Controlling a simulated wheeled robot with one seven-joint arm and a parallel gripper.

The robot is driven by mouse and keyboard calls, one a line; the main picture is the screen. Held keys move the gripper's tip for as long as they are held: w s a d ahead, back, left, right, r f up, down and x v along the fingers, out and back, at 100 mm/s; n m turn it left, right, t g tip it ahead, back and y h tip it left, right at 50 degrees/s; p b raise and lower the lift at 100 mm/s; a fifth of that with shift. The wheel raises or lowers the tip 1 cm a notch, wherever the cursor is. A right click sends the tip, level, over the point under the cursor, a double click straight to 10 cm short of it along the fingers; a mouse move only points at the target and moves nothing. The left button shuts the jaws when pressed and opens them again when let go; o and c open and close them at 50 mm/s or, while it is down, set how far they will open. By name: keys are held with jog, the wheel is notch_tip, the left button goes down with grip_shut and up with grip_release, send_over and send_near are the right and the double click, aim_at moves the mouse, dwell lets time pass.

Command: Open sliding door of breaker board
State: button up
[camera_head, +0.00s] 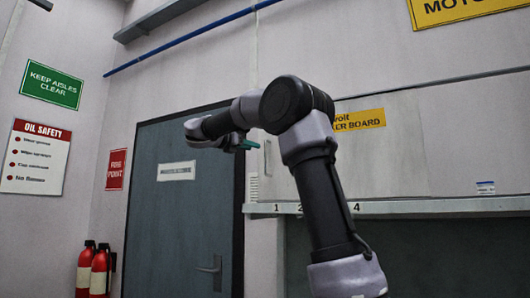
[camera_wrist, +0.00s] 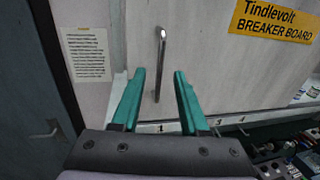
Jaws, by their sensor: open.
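The breaker board door (camera_wrist: 215,75) is a light grey panel. It bears a yellow "Tindlevolt BREAKER BOARD" label (camera_wrist: 275,22) and a slim upright metal handle (camera_wrist: 160,65) near its left side. In the head view the panel (camera_head: 400,160) spans the wall above a numbered ledge, with its label (camera_head: 360,120) partly behind my arm. My gripper (camera_wrist: 159,73) is open, its two teal fingers pointing toward the panel. In the wrist view the handle shows between the fingers, and I see no contact. The gripper also shows in the head view (camera_head: 248,145), left of the panel's label.
The numbered ledge (camera_head: 430,207) runs along under the panel. A dark recess lies below it, with small parts (camera_wrist: 290,150) at lower right in the wrist view. A grey room door (camera_head: 185,225) and red extinguishers (camera_head: 97,272) stand to the left.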

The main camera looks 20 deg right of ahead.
jog(key=x, duration=0.9)
jog(key=shift+s, duration=0.1)
grip_shut()
dwell(1.1)
